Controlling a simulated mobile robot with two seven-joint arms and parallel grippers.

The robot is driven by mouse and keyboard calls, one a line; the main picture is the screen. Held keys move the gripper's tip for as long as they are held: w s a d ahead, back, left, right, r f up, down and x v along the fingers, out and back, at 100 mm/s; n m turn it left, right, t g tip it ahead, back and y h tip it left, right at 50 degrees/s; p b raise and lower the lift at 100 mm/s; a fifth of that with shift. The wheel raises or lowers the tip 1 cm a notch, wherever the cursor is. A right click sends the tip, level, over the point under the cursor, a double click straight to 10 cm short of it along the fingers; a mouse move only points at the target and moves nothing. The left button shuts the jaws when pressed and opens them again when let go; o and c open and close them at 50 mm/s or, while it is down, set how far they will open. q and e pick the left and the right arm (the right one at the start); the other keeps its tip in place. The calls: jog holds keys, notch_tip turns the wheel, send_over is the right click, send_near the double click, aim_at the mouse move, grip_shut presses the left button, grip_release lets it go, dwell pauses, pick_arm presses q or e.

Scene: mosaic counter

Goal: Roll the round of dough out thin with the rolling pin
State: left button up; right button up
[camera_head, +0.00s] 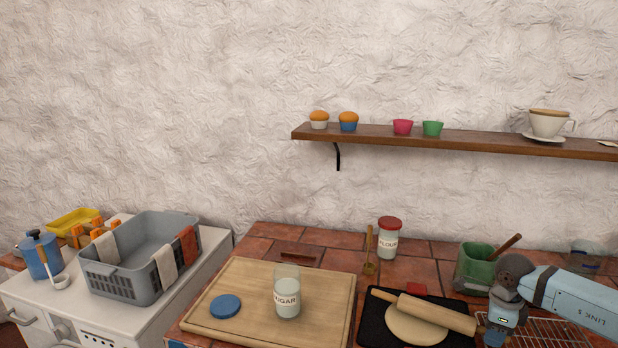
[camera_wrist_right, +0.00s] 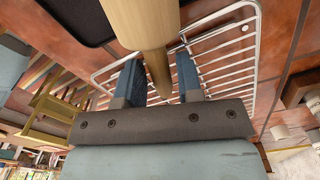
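The round of dough (camera_head: 412,330) is a pale flat disc on a black mat (camera_head: 374,328) at the front right of the counter. The wooden rolling pin (camera_head: 437,312) lies across the dough's far side; I cannot tell whether it presses on it. My right gripper (camera_head: 488,332) is at the pin's right end. My left gripper is not in view.
A wire rack (camera_head: 550,332) lies under my right arm. A wooden board (camera_head: 240,275) with a sugar jar (camera_head: 287,296) and blue lid (camera_head: 225,307) is to the left.

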jog(key=shift+o, duration=1)
jog(key=shift+r, duration=0.15)
jog(key=shift+r+p, duration=1.95)
jog(key=shift+r, duration=1.45)
